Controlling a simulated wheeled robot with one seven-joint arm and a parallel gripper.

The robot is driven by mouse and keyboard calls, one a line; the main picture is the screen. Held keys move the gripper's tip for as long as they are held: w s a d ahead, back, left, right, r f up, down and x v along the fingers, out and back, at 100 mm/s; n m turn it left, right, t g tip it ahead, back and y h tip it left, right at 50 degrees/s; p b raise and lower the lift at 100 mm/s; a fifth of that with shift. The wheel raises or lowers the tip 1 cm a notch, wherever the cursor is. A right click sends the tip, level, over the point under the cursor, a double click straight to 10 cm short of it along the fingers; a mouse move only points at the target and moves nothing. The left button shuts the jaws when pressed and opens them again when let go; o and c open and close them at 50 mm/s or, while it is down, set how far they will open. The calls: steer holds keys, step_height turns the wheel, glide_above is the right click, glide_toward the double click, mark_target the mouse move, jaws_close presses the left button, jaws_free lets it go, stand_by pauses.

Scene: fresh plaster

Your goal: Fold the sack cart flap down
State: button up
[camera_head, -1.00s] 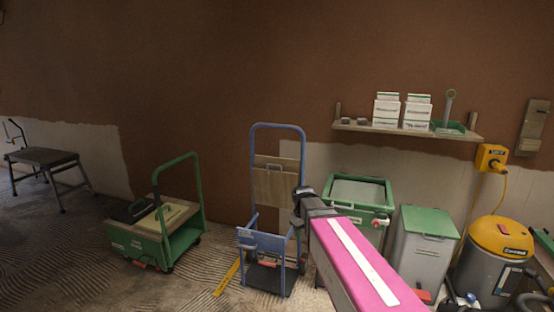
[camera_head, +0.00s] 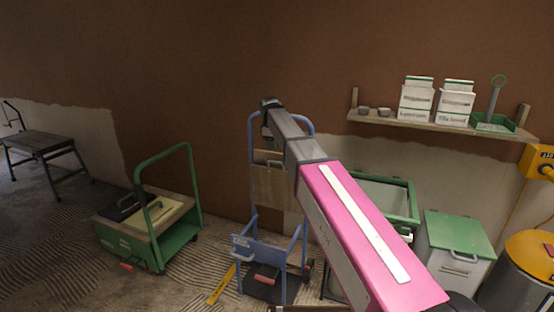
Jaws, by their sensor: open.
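The sack cart (camera_head: 254,210) stands upright against the brown wall, with a blue tubular frame and a looped top. A pale wooden panel (camera_head: 270,190) hangs upright between its rails; it looks like the flap. A blue panel (camera_head: 262,249) crosses the cart low at the front, above a dark base plate. My pink arm reaches in from the lower right, its end in front of the cart's top loop. My gripper (camera_head: 267,132) points down there, above the wooden panel's upper edge; it is small and partly hidden, and I cannot tell whether it touches.
A green trolley (camera_head: 165,245) with a box on it stands left of the cart. A green-rimmed bin (camera_head: 385,200) and a green-lidded grey bin (camera_head: 457,240) stand to the right, partly behind my arm. A wall shelf (camera_head: 430,124) holds white boxes. A yellow strip lies on the floor.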

mark_target(276, 162)
steer(key=x, duration=0.9)
steer(key=shift+f, duration=0.35)
jaws_close()
